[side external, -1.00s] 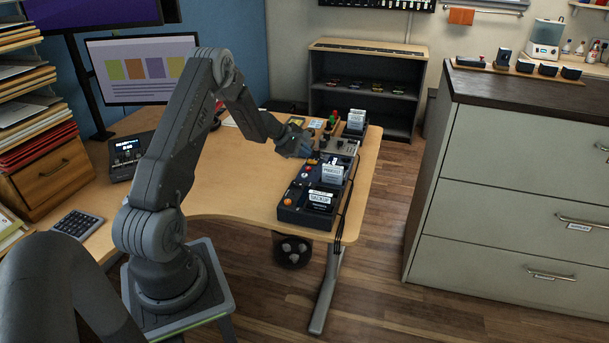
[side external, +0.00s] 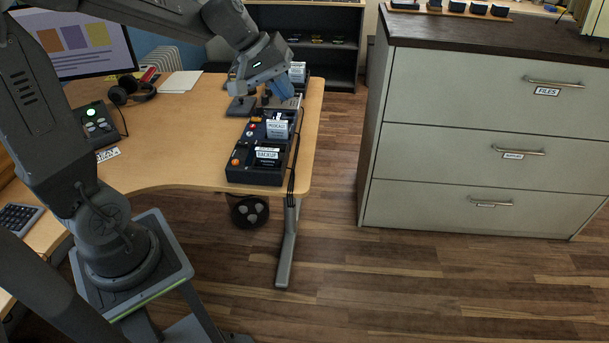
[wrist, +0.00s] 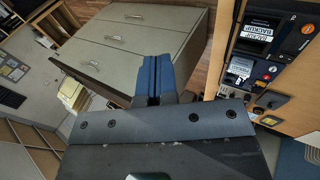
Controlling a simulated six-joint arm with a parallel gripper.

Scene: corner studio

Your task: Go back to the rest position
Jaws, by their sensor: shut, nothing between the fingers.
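My gripper (side external: 281,86) is in the air above the far right part of the desk, near the back of a dark device with cartridge slots (side external: 240,172). Its blue fingers are shut together and empty; they also show pressed side by side in the wrist view (wrist: 152,78). In the side view a labelled cartridge marked BACKUP (side external: 267,155) sits in the device's front slot, and a second labelled white one (side external: 277,129) sits behind it. My gripper appears clear of both. The wrist view shows the two labels at the right, apart from the fingers.
The wooden desk (side external: 190,150) is clear in the middle. Headphones (side external: 133,88), a white sheet (side external: 180,81) and a small device with a green light (side external: 97,122) lie at its left. A filing cabinet (side external: 470,130) stands to the right across open floor. Cables hang at the desk edge.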

